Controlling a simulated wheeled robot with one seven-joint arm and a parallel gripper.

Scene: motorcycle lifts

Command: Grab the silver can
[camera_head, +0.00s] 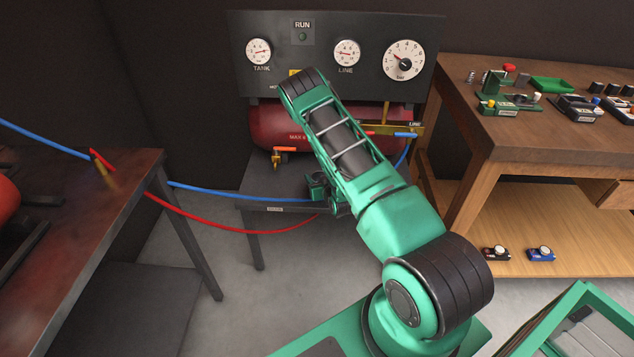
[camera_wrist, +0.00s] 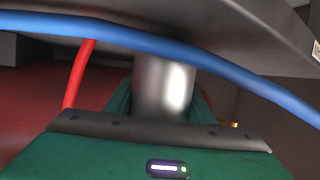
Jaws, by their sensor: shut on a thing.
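The silver can (camera_wrist: 163,82) shows in the wrist view as a smooth, shiny grey cylinder between the green fingers of my gripper (camera_wrist: 163,104). My gripper is shut on it. The can's top and far side are hidden, and a blue hose crosses in front of its upper part. In the head view, part of my gripper (camera_head: 324,190) shows low by the front edge of the dark compressor table, mostly behind my arm. I cannot make out the can in the head view.
A blue hose (camera_wrist: 235,72) and a red hose (camera_wrist: 78,75) pass close to my gripper. A dark table (camera_head: 262,180) holds a red compressor tank (camera_head: 270,130) under a gauge panel (camera_head: 375,60). A wooden workbench (camera_head: 470,120) stands right, a dark metal table (camera_head: 110,190) left.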

